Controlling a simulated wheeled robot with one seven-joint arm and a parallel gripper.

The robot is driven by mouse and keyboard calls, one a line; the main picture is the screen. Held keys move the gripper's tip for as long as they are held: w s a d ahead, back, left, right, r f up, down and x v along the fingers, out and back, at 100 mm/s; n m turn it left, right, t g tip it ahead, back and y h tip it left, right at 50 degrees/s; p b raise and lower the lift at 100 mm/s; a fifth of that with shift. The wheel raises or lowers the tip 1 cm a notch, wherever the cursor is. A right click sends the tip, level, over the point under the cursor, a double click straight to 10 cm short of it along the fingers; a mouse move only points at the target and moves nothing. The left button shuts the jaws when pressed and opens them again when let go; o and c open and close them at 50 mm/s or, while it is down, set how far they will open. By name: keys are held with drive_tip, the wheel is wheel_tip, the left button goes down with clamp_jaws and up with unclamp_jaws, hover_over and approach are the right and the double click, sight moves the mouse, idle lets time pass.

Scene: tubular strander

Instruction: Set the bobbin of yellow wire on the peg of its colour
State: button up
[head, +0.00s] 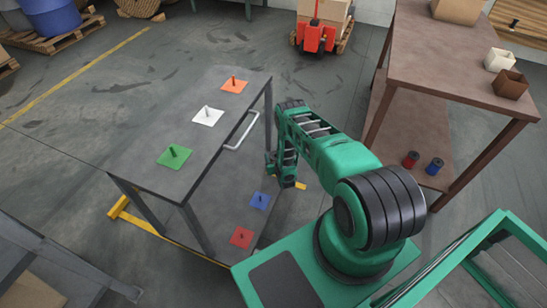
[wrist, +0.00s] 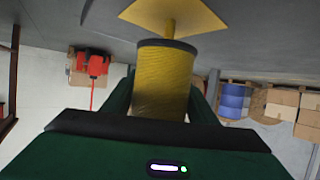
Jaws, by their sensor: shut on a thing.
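My gripper (wrist: 160,92) is shut on the bobbin of yellow wire (wrist: 161,78), with a finger on each side of it. The wrist view is upside down. In it, a yellow square plate (wrist: 196,14) with a yellow peg (wrist: 170,27) shows just beyond the bobbin's dark rim, on a grey surface. I cannot tell whether the peg's tip is inside the bobbin. In the head view my gripper (head: 286,178) is low at the right edge of the grey table's lower shelf. A corner of the yellow plate (head: 301,186) shows beside it; the bobbin is hidden there.
The lower shelf (head: 225,195) also has a blue plate (head: 260,201) and a red plate (head: 241,237). Orange (head: 233,85), white (head: 208,115) and green (head: 174,155) pegged plates are on the tabletop above. Red (head: 410,159) and blue (head: 434,166) bobbins stand under the brown table.

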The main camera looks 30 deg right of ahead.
drive_tip(key=shift+f, duration=1.4)
drive_tip(key=o, duration=1.4)
drive_tip(key=shift+s, duration=0.15)
drive_tip(key=v, duration=1)
drive_tip(key=shift+s, duration=0.2)
drive_tip(key=shift+a, duration=0.1)
drive_tip(key=shift+r, duration=0.1)
